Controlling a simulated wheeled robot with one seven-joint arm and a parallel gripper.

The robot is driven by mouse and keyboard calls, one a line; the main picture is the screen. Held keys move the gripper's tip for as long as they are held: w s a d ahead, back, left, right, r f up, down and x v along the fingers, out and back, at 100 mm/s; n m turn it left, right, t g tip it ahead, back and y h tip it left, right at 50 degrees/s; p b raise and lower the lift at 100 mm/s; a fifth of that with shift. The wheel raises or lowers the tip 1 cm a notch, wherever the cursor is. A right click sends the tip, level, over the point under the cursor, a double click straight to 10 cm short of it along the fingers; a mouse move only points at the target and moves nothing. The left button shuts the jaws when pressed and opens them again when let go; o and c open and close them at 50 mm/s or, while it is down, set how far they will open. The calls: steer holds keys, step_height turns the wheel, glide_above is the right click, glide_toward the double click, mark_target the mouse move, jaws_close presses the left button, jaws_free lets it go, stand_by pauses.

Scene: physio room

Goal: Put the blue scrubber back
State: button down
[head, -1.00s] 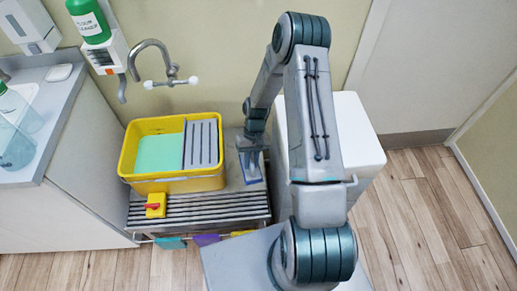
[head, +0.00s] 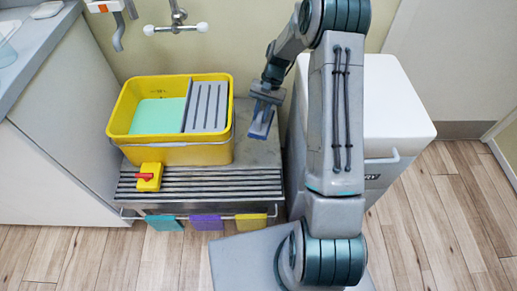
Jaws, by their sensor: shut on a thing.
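My gripper (head: 266,98) is to the right of the yellow bucket, above the metal bench. It is shut on the blue scrubber (head: 262,124), which hangs below the fingers as a small blue and grey block. The fingers cover part of it. I cannot tell whether the scrubber touches the bench top.
The yellow bucket (head: 180,152) holds pale green liquid and a grey ribbed insert (head: 207,106). A yellow block with a red handle (head: 149,177) sits on the slatted bench (head: 200,187). Teal (head: 164,223), purple (head: 206,222) and yellow (head: 251,221) cloths hang in front. A white bin (head: 400,110) stands right.

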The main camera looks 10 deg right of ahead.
steer(key=b, duration=0.1)
steer(key=w+f+b, duration=0.1)
steer(key=b, duration=0.1)
steer(key=shift+w+a+f+m, duration=0.2)
steer(key=shift+f+m, duration=0.1)
steer(key=shift+w+a+r+m+b, duration=0.15)
steer(key=shift+w+m+b, duration=0.2)
steer(key=shift+b, duration=0.85)
steer(key=shift+w, duration=0.1)
step_height(320, 180, down, 10)
steer(key=b, duration=0.3)
steer(key=shift+b, duration=0.4)
steer(key=shift+r, duration=0.15)
steer(key=c, duration=1.3)
jaws_free()
